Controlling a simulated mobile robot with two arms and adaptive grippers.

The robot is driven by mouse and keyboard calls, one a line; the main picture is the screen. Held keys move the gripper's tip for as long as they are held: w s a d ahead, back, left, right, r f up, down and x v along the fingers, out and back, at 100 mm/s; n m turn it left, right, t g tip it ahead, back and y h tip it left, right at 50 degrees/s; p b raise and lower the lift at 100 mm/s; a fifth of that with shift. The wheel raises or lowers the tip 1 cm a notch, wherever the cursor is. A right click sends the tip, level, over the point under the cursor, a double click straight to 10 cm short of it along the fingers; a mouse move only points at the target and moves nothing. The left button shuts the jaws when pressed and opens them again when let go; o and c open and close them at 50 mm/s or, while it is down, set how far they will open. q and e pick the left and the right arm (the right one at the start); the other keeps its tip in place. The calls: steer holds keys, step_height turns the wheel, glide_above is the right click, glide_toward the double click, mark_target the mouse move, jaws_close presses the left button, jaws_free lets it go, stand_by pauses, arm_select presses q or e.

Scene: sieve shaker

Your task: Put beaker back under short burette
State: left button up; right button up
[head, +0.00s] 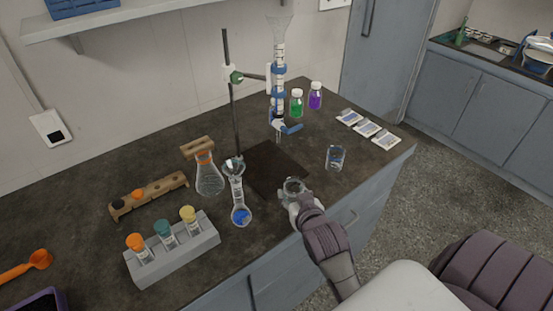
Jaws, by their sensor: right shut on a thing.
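The burette (278,85), with a clear flared top and a blue stopcock, is clamped upright on a dark rod stand (236,120). The stand's dark flat base (285,163) lies on the counter under it. My right gripper (294,199) is shut on a small clear glass beaker (292,185) near the counter's front edge, just in front of the base. The beaker looks upright; the fingers and its lower part are hard to make out. Another clear glass beaker (335,157) stands on the counter to the right of the base. My left gripper is out of view.
A flask (208,176) and a round-bottomed glass vessel with blue contents (240,214) stand left of the base. A grey rack (172,253) holds capped vials. Green (296,103) and purple (315,97) bottles stand behind. Small packets (367,128) lie at right.

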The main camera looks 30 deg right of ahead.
steer(key=p, duration=0.1)
glide_toward(278, 170)
steer(key=shift+w+d+r, duration=0.2)
steer(key=shift+w+r, duration=0.2)
steer(key=shift+w, duration=0.05)
steer(key=shift+w+d+r, duration=0.2)
steer(key=shift+w+r, duration=0.2)
steer(key=shift+w, duration=0.05)
steer(key=w, duration=0.1)
steer(key=w+d, duration=0.1)
steer(key=w, duration=0.3)
steer(key=shift+d+p, duration=0.3)
steer(key=shift+w+d, duration=0.25)
steer(key=shift+w, duration=0.5)
steer(key=shift+w+d+f+p, duration=0.1)
steer(key=shift+w+f+p, duration=0.1)
steer(key=shift+f, duration=0.25)
steer(key=shift+w+d+f+p, duration=0.1)
steer(key=shift+w+f, duration=0.1)
steer(key=shift+f, duration=0.35)
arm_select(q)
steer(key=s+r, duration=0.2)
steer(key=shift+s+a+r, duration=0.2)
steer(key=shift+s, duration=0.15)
arm_select(e)
steer(key=shift+s+a, duration=0.1)
steer(key=shift+s, duration=0.05)
